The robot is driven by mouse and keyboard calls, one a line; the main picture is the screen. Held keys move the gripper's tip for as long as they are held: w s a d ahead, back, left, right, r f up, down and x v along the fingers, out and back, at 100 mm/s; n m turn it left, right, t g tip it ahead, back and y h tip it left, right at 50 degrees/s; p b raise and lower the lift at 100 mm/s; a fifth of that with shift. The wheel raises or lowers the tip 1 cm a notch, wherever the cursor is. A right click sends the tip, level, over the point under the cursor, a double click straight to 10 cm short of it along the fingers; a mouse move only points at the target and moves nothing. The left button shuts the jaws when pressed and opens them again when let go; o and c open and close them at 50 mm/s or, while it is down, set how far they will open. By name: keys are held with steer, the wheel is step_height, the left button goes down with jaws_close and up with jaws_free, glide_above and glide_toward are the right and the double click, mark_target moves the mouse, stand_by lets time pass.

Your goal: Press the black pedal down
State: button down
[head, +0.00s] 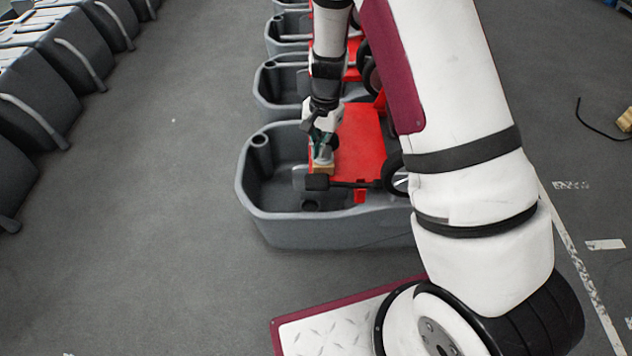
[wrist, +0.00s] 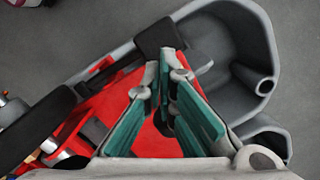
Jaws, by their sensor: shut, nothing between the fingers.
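The black pedal (head: 317,182) is a small block at the left end of a dark bar, at the front of the red plate (head: 360,140) in the nearest grey tank. In the wrist view the black pedal (wrist: 156,36) lies just beyond my fingertips. My gripper (head: 322,160) points down over the tank, just behind and above the pedal in the head view. In the wrist view my gripper (wrist: 166,62) has its teal-padded fingers brought together at the tips, with nothing held. Whether the tips touch the pedal I cannot tell.
The grey tank (head: 330,232) has a raised rim and a round tube (head: 260,150) at its left. A black wheel (head: 396,175) sits right of the pedal. More tanks stand in a row behind. Dark grey units (head: 40,90) line the left; the floor between is clear.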

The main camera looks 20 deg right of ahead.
mark_target(318, 179)
step_height(318, 179, down, 2)
steer(key=shift+w+d+f, duration=0.1)
steer(key=shift+w+f, duration=0.05)
steer(key=shift+f, duration=0.05)
steer(key=shift+f, duration=0.15)
steer(key=f+b, duration=0.1)
steer(key=f, duration=0.1)
steer(key=f+b, duration=0.4)
steer(key=shift+s+a+f, duration=0.25)
steer(key=shift+f, duration=0.1)
stand_by(0.3)
